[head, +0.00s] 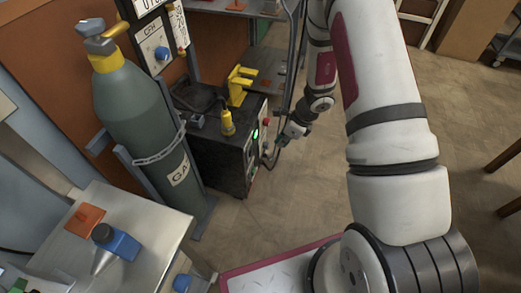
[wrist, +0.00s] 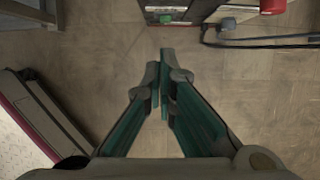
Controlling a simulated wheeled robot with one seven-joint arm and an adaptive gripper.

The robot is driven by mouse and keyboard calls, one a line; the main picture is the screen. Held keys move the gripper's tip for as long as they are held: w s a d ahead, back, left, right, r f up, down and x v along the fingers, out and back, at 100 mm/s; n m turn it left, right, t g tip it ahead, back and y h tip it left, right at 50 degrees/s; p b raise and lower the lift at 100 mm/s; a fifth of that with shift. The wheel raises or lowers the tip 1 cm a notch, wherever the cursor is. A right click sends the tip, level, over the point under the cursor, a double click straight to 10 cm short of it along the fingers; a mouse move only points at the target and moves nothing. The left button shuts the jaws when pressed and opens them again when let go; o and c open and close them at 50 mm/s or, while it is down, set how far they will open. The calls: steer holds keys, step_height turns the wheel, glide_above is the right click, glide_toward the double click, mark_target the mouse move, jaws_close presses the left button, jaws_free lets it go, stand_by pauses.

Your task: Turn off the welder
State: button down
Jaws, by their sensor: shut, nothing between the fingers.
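The welder (head: 218,155) is a black box on the floor beside the gas cylinder. Its narrow front panel faces right and shows a lit green spot (head: 256,135) and a red part near the top. In the wrist view a strip of the welder (wrist: 188,12) crosses the top edge, with a green part (wrist: 165,18) and a red knob (wrist: 272,6). My gripper (wrist: 160,62) is shut and empty, its teal fingers pointing toward the panel with floor showing around the tips. In the head view my gripper (head: 279,149) is small, just right of the panel; contact cannot be told.
A grey-green gas cylinder (head: 135,110) is chained left of the welder. Dark cables (wrist: 255,42) run from the panel near my gripper. A metal table (head: 150,215) holds a blue object at the lower left. Open tiled floor (head: 440,130) lies to the right.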

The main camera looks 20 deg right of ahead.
steer(key=w+a+f+b, duration=0.4)
steer(key=a+f, duration=0.2)
steer(key=f, duration=0.2)
steer(key=shift+w+f, duration=0.25)
steer(key=shift+f, duration=0.1)
steer(key=shift+a, duration=0.1)
stand_by(0.3)
steer(key=shift+w+a+r, duration=0.15)
steer(key=shift+w+a, duration=0.1)
steer(key=shift+a, duration=0.1)
steer(key=shift+r, duration=0.1)
